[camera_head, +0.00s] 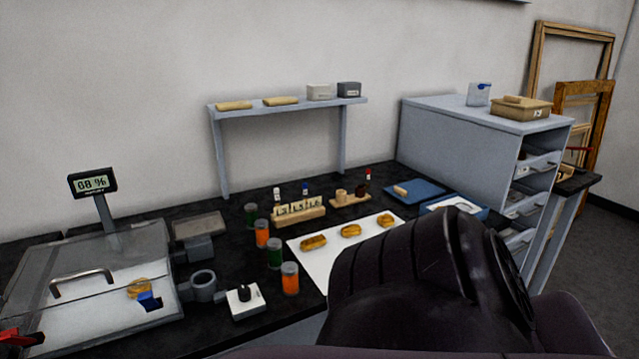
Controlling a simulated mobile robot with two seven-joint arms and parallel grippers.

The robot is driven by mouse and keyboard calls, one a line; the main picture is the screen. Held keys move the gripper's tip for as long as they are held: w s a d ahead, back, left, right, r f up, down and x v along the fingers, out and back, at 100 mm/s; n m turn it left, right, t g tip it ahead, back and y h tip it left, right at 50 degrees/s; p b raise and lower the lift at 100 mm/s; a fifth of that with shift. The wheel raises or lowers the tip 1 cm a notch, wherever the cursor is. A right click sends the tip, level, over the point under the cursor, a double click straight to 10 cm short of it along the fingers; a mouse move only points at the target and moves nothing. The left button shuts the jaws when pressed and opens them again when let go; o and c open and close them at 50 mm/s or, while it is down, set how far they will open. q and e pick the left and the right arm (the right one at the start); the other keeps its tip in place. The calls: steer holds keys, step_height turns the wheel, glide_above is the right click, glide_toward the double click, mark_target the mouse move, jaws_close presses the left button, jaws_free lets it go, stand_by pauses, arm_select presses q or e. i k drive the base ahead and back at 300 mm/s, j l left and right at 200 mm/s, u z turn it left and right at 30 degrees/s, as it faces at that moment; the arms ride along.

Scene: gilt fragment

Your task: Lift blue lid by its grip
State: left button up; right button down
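A flat blue piece (425,189), which looks like the blue lid, lies on the black bench left of the grey drawer cabinet. A small tan piece (400,191) sits on its left part; I cannot tell whether it is the grip. A blue-rimmed box (482,212) with white inside stands just right of it, partly hidden by my large black arm. A red and black tip (22,338), likely my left gripper, shows at the lower left edge, far from the blue piece. Its opening cannot be made out. My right gripper is not seen.
A clear-topped case (85,265) with a handle stands at left beside a display reading (93,184). Jars (290,278), a white sheet (310,262) with golden pieces and small bottles fill the bench middle. A shelf (290,107) stands behind; the drawer cabinet (450,135) is at right.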

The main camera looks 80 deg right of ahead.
mark_target(410, 193)
steer(key=z, duration=3)
steer(key=l+u, duration=0.1)
steer(key=u, duration=0.25)
steer(key=l+u, duration=0.15)
steer(key=u, duration=0.2)
steer(key=l+u, duration=0.15)
steer(key=u, duration=0.2)
steer(key=l+u, duration=0.55)
steer(key=l, duration=0.25)
steer(key=k, duration=0.05)
